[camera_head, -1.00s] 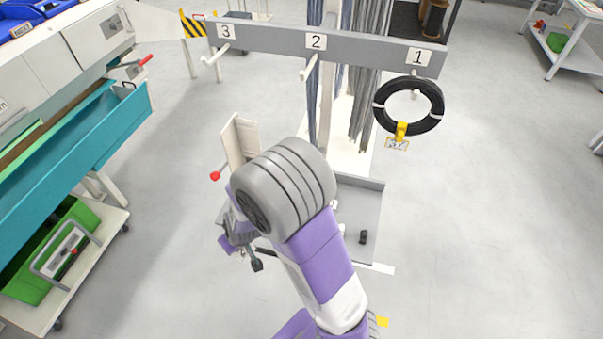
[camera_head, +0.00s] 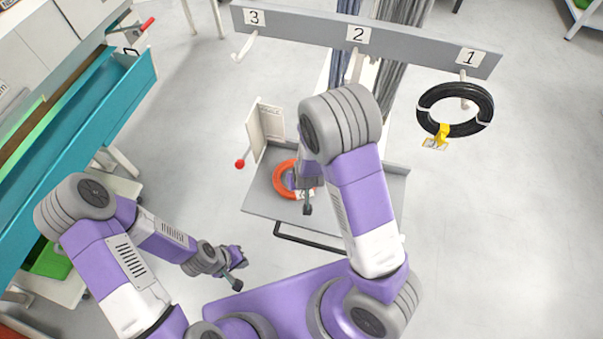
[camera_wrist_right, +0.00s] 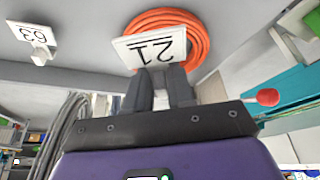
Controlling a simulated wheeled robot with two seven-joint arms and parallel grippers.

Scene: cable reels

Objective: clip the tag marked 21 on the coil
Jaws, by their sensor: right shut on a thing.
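The orange coil (camera_head: 282,180) lies on the grey tray (camera_head: 262,207); it also shows in the right wrist view (camera_wrist_right: 197,35). My right gripper (camera_wrist_right: 165,75) is shut on the white tag marked 21 (camera_wrist_right: 148,50), which appears upside down there. The tag overlaps the coil's edge in that view; I cannot tell whether it is clipped on. In the head view, my right arm partly hides this gripper, the coil and the tray. My left gripper (camera_head: 238,268) is open and empty, left of and nearer than the tray.
A tag marked 63 (camera_wrist_right: 33,36) with a white clip is beside the coil. A black coil with a yellow tag (camera_head: 456,108) hangs on peg 1 of the numbered rail (camera_head: 415,48). A panel with a red-knobbed lever (camera_head: 240,164) stands at the tray's left.

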